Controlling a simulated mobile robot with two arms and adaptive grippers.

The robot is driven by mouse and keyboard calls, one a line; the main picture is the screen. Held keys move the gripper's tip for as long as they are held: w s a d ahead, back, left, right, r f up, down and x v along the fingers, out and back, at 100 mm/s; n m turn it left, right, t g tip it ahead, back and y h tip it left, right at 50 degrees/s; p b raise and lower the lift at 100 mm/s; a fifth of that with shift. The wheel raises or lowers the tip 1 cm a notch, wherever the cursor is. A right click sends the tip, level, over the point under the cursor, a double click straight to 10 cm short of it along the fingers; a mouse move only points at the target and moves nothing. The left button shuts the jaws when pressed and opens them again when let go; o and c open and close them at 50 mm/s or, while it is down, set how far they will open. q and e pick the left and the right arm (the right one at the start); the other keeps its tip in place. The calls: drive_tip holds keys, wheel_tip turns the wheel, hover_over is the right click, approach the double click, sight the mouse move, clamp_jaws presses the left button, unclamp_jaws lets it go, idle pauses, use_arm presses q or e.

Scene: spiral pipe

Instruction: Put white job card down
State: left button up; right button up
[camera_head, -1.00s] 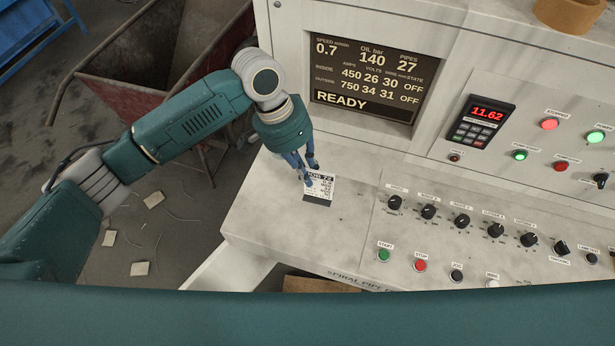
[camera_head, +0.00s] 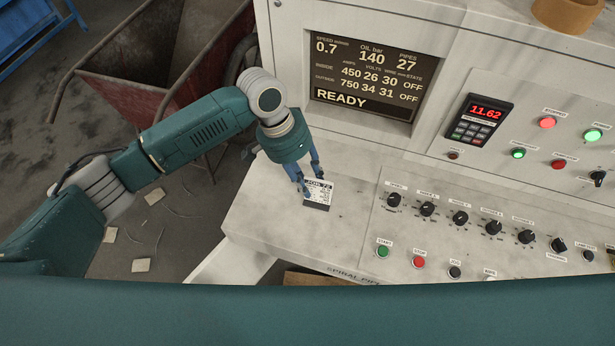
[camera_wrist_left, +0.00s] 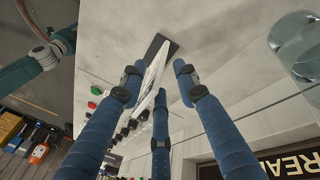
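The white job card (camera_head: 320,190) shows printed lines and a dark lower part, and sits on the left area of the console top. My left gripper (camera_head: 311,180) is over it from the upper left, with its blue fingers beside the card's left and upper edges. In the left wrist view the card (camera_wrist_left: 153,72) shows nearly edge-on between the spread fingertips of the left gripper (camera_wrist_left: 158,75). Gaps show between the fingertips and the card, though contact with the nearest finger is hard to judge. My right gripper is not in view.
The console top (camera_head: 262,215) is bare left of the card. Black knobs (camera_head: 427,208), a green button (camera_head: 383,251) and a red button (camera_head: 419,262) lie to the right. The display screen (camera_head: 368,75) rises behind. A rusty red cart (camera_head: 130,85) stands on the floor at left.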

use_arm(q)
drive_tip(key=b+v, duration=0.2)
drive_tip(key=v, duration=1)
drive_tip(key=shift+b, duration=0.35)
